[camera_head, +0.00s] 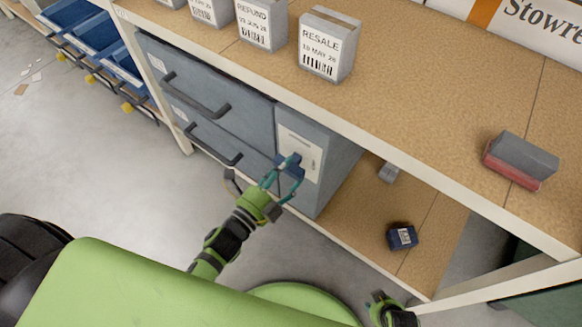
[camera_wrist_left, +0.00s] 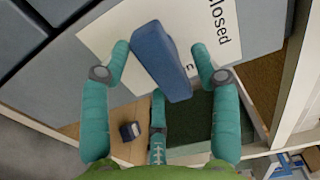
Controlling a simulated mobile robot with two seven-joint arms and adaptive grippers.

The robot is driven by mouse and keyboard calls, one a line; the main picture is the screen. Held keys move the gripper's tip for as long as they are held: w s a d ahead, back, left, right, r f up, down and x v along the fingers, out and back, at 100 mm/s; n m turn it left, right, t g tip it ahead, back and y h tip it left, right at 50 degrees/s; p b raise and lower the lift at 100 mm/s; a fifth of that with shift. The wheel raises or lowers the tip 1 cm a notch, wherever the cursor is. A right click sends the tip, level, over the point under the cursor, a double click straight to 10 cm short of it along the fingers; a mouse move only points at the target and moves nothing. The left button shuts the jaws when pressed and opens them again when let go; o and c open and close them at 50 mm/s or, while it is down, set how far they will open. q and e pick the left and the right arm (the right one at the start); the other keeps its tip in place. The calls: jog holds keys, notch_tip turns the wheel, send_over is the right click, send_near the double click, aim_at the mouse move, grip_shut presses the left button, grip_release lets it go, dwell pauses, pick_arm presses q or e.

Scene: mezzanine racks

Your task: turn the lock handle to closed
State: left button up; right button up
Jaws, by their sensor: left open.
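The lock handle is a blue bar (camera_wrist_left: 162,62) on a white plate (camera_wrist_left: 105,38) with the word "closed" on it; in the head view the handle (camera_head: 291,166) shows on the grey cabinet's white plate (camera_head: 301,150). My left gripper (camera_head: 282,180) is at the handle, with teal fingers open. In the left wrist view its fingers (camera_wrist_left: 162,75) stand on either side of the bar, with gaps visible, and a third finger is below. The bar lies tilted across the plate. Part of what seems to be my right gripper (camera_head: 384,304) shows at the bottom edge; its fingers are unclear.
The grey drawers (camera_head: 205,95) with dark pull handles stand left of the lock. Labelled grey boxes (camera_head: 328,45) and a grey-red block (camera_head: 520,160) are on the shelf above. A small dark blue box (camera_head: 402,236) lies on the lower shelf.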

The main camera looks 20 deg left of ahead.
pick_arm(q)
jog(key=shift+x, duration=0.85)
jog(key=c, duration=1.2)
